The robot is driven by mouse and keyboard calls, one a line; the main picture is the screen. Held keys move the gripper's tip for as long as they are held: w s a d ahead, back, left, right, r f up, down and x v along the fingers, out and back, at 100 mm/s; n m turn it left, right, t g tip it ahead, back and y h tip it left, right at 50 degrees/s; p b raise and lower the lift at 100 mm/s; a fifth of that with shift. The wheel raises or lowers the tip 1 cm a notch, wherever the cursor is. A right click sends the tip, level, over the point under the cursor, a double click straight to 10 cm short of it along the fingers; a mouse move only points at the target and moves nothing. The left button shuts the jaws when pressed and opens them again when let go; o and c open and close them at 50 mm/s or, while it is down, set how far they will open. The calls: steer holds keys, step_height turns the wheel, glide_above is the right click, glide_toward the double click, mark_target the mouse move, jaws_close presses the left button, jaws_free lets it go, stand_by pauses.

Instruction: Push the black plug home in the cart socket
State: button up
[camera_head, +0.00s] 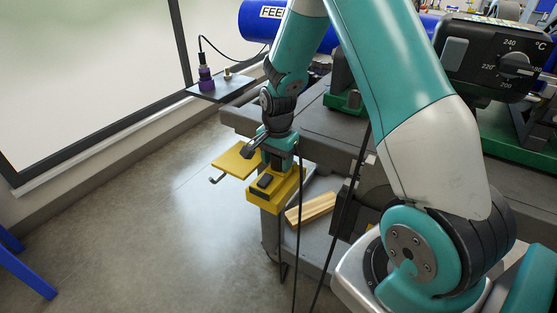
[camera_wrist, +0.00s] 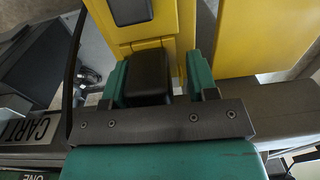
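The black plug (camera_wrist: 150,74) sits against the yellow socket box (camera_wrist: 180,25) in the wrist view. How deep it sits in the socket cannot be told. My gripper (camera_wrist: 158,82) has one green finger on each side of the plug. A yellow gap shows between the plug and the right finger; the left finger is close to or touching it. In the head view my gripper (camera_head: 279,157) points down at the yellow box (camera_head: 285,190) on the cart's corner, and hides the plug. A dark block (camera_head: 265,181) is on the box front.
The grey cart (camera_head: 330,125) carries a dark control unit with a dial (camera_head: 515,65). A yellow shelf (camera_head: 236,161) juts out left of the box. Black cables (camera_head: 298,240) hang by the cart. A wooden block (camera_head: 312,208) lies below.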

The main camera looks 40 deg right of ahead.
steer(key=shift+s+d+f+g, duration=0.15)
steer(key=shift+s+f+g, duration=0.15)
steer(key=shift+s+f, duration=0.4)
steer(key=shift+w+r, duration=0.15)
steer(key=shift+r, duration=0.1)
step_height(320, 180, up, 18)
steer(key=p, duration=0.2)
steer(key=shift+w+r, duration=0.15)
steer(key=shift+w, duration=0.1)
steer(key=s+a+r+n+t+y+p, duration=0.1)
steer(key=s+a+r+n+p, duration=0.1)
steer(key=s+a+r+n, duration=0.4)
steer(key=s+a+r+n+y+p, duration=0.1)
steer(key=s+a+r+n+p, duration=0.2)
steer(key=a+n, duration=0.35)
steer(key=s+a+r+n+y+p, duration=0.2)
steer(key=s+a+r+n, duration=0.2)
steer(key=s+a+n, duration=0.4)
steer(key=s+a, duration=0.2)
steer(key=s, duration=0.3)
steer(key=shift+s+n+g+p, duration=0.15)
steer(key=shift+n+g+p, duration=0.2)
steer(key=shift+g+p, duration=0.05)
